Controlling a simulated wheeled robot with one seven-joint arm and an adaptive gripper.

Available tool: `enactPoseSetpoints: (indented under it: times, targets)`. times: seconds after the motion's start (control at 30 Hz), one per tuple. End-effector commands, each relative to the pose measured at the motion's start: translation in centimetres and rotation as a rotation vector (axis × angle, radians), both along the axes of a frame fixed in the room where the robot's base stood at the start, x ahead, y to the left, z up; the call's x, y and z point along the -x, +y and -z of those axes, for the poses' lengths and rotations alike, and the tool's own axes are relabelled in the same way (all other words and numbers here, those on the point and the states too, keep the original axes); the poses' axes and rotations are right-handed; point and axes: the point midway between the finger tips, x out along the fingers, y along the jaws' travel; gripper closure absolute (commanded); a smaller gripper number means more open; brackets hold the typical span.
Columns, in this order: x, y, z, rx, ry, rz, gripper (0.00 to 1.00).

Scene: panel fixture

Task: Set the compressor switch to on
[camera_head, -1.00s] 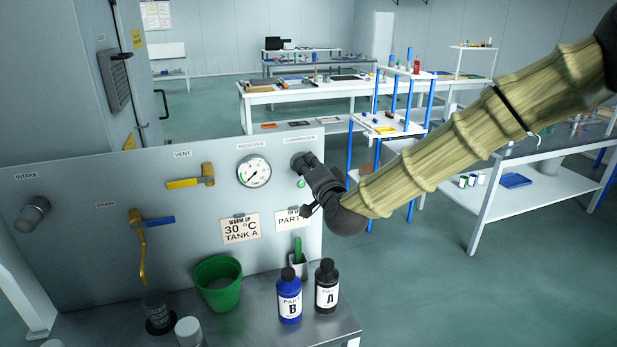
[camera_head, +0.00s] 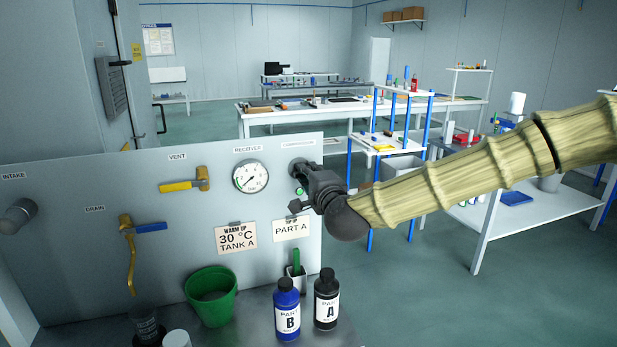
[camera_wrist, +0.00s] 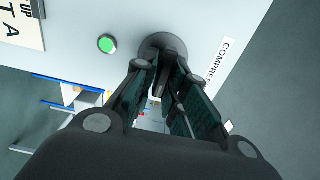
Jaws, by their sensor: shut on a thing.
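The compressor switch (camera_wrist: 163,45) is a dark round knob on the grey panel, beside its COMPRESSOR label (camera_wrist: 222,62). In the wrist view it sits between the fingertips. In the head view the switch (camera_head: 297,166) shows at the panel's upper right, partly hidden by my gripper (camera_head: 306,181). In the wrist view my gripper (camera_wrist: 168,85) is shut on the switch's handle. A green round light (camera_wrist: 106,44) glows on the panel beside the switch. The exact angle of the handle is hard to tell.
The panel also carries a receiver gauge (camera_head: 250,177), a yellow vent valve (camera_head: 186,180) and a blue-handled drain valve (camera_head: 146,227). Below stand a green bucket (camera_head: 211,296), a blue bottle (camera_head: 287,309) and a black bottle (camera_head: 326,300).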

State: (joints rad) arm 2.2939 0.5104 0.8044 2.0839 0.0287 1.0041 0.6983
Motion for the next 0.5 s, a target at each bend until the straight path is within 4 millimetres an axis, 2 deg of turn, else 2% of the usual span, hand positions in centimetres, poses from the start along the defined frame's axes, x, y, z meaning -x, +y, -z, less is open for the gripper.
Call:
enactPoseSetpoints:
  times: [0.37, 0.4, 0.47, 0.5]
  targets:
    - [-0.03, -0.08, 0.07, -0.003, 0.002, 0.002, 1.00]
    - [-0.03, -0.09, 0.07, -0.003, 0.002, 0.002, 0.79]
    - [-0.03, -0.08, 0.07, -0.002, 0.002, 0.002, 0.68]
    - [-0.02, -0.08, 0.06, -0.002, 0.002, 0.002, 0.68]
